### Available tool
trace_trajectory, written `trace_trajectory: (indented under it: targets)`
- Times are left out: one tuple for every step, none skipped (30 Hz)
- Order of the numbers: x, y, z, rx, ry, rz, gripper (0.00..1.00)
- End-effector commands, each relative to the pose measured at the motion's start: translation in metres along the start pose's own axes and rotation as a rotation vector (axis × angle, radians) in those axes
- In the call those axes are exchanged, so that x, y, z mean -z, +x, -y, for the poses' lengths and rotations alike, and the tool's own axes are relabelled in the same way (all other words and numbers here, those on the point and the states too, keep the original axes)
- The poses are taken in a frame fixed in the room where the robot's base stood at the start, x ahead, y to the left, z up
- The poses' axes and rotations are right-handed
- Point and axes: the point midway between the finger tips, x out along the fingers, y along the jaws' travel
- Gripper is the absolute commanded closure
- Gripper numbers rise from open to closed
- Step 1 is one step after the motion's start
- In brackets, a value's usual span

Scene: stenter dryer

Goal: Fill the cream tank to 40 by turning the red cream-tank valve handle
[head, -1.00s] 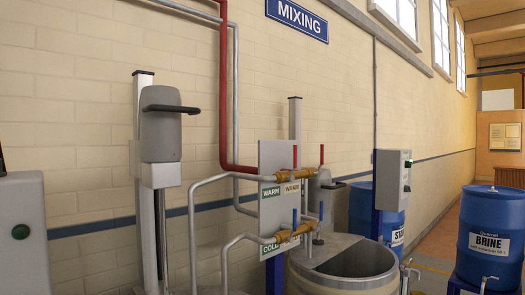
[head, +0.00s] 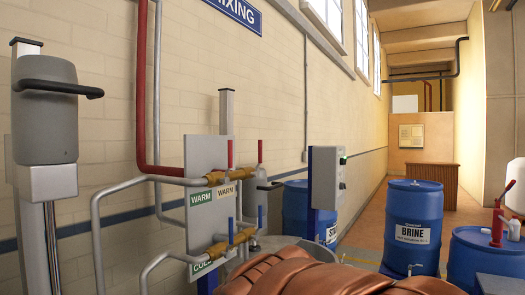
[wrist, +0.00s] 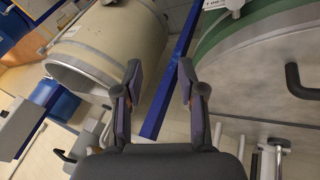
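Two red valve handles (head: 230,153) stand up on the brass valves of the WARM pipes in the head view; I cannot tell which one belongs to the cream tank. Blue handles (head: 231,230) stand on the COLD pipes below. In the wrist view a cream cylindrical tank (wrist: 112,38) lies at upper left, its open rim toward the lower left. My gripper (wrist: 158,76) is open and empty, with both fingers apart. No red handle shows near it in the wrist view. My gripper is not visible in the head view. I see no readable fill level.
A green-rimmed round tank (wrist: 212,55) is at right in the wrist view, with a blue bar (wrist: 170,75) between the tanks. In the head view, a brown folded heap (head: 320,275) fills the bottom, a grey control box (head: 325,177) stands behind, and a blue BRINE barrel (head: 411,225) is at right.

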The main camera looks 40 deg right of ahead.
Motion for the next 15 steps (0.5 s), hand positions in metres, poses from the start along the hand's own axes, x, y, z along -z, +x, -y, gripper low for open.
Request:
trace_trajectory:
  targets:
    - [0.025,-0.003,-0.025,-0.061,-0.006,-0.065,0.60]
    - [0.037,-0.006,-0.039,-0.096,-0.013,-0.098,0.60]
    - [0.055,-0.012,-0.059,-0.146,-0.025,-0.145,0.60]
    - [0.069,-0.018,-0.074,-0.185,-0.035,-0.183,0.60]
    - [0.082,-0.023,-0.089,-0.223,-0.046,-0.214,0.60]
    - [0.098,-0.031,-0.108,-0.276,-0.063,-0.257,0.60]
    - [0.111,-0.038,-0.122,-0.316,-0.077,-0.290,0.60]
    - [0.122,-0.047,-0.137,-0.358,-0.090,-0.321,0.60]
    - [0.138,-0.060,-0.156,-0.416,-0.113,-0.366,0.60]
    - [0.149,-0.069,-0.170,-0.459,-0.131,-0.393,0.60]
    - [0.160,-0.079,-0.184,-0.503,-0.150,-0.421,0.60]
    - [0.175,-0.094,-0.202,-0.566,-0.180,-0.462,0.60]
    - [0.184,-0.105,-0.215,-0.613,-0.204,-0.485,0.60]
    - [0.195,-0.117,-0.227,-0.660,-0.231,-0.512,0.60]
    - [0.208,-0.136,-0.243,-0.728,-0.267,-0.547,0.60]
